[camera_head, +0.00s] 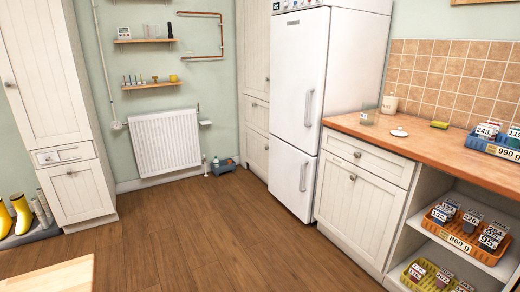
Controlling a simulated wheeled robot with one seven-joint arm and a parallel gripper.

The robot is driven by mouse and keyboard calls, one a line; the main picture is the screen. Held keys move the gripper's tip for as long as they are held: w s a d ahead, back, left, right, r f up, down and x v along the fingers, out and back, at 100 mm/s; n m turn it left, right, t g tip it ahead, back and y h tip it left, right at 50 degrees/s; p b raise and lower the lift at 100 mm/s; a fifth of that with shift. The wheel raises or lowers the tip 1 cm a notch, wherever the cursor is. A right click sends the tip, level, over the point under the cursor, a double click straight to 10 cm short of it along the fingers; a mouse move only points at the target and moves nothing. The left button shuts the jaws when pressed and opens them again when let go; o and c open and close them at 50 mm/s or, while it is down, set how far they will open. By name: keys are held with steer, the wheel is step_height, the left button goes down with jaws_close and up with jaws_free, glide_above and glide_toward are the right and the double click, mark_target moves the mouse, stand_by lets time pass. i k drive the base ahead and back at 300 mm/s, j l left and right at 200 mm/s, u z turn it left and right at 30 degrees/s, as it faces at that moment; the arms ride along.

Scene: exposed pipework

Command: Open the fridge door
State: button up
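The white fridge (313,95) stands at the back, right of centre, between tall white cabinets and the wooden counter. It has a tall upper door (296,85) and a smaller lower door (291,180). Both doors look shut. The upper door has a grey vertical handle (309,108) near its right edge. The lower door has a similar handle (303,176), also near its right edge. My gripper is not in view.
The wooden floor (190,240) before the fridge is clear. A white base cabinet (362,195) and counter (440,150) stand close on the fridge's right. A dark blue-grey crate (222,167) sits by the radiator (165,140). A light wooden surface (50,277) shows at lower left.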

mark_target(299, 40)
steer(key=i+l+z, duration=0.1)
steer(key=i+l, duration=0.15)
steer(key=i, duration=0.45)
steer(key=i+l, duration=0.2)
steer(key=i, duration=0.5)
steer(key=i+l+z, duration=0.15)
steer(key=i, duration=0.5)
steer(key=i+j, duration=0.35)
steer(key=i, duration=0.15)
steer(key=i+j, duration=0.3)
steer(key=i, duration=0.2)
steer(key=i+j+z, duration=0.1)
steer(key=i+j, duration=0.25)
steer(key=i, duration=0.15)
